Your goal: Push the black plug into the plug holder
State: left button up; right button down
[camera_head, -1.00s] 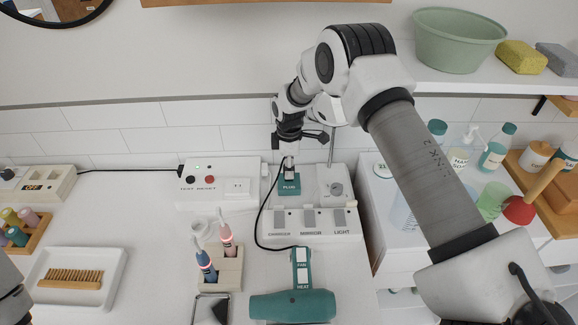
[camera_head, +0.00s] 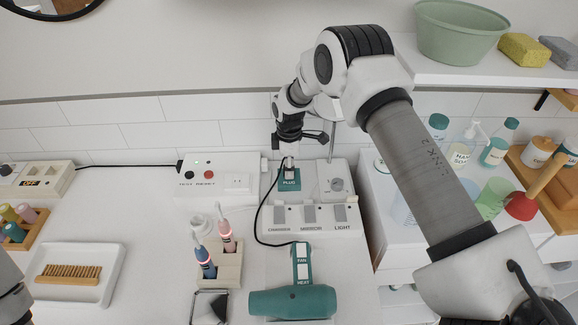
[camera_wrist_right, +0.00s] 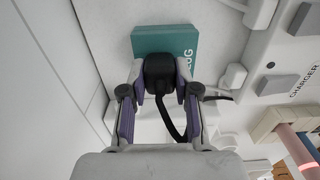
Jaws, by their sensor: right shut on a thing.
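The plug holder is a teal block marked PLUG (camera_head: 289,184), on the counter below the tiled wall. My right gripper (camera_head: 289,163) is above the holder's back part, pointing down. In the right wrist view its two purple-padded fingers (camera_wrist_right: 158,100) are shut on the black plug (camera_wrist_right: 158,72), which has a black cord trailing from it. The plug overlaps the near edge of the teal holder (camera_wrist_right: 148,42) in that view. I cannot tell whether it is seated. Only part of my left arm shows at the left edge; its fingers are out of view.
A white switch panel (camera_head: 310,235) stands in front of the holder, and a white test/reset box (camera_head: 218,170) to its left. The plug's cord (camera_head: 256,222) loops toward a teal hair dryer (camera_head: 292,302). A toothbrush stand (camera_head: 233,270) is at the front left.

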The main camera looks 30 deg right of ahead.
jog(key=c, duration=0.8)
grip_release()
notch_tip(320, 180, up, 12)
jog(key=shift+f, duration=0.1)
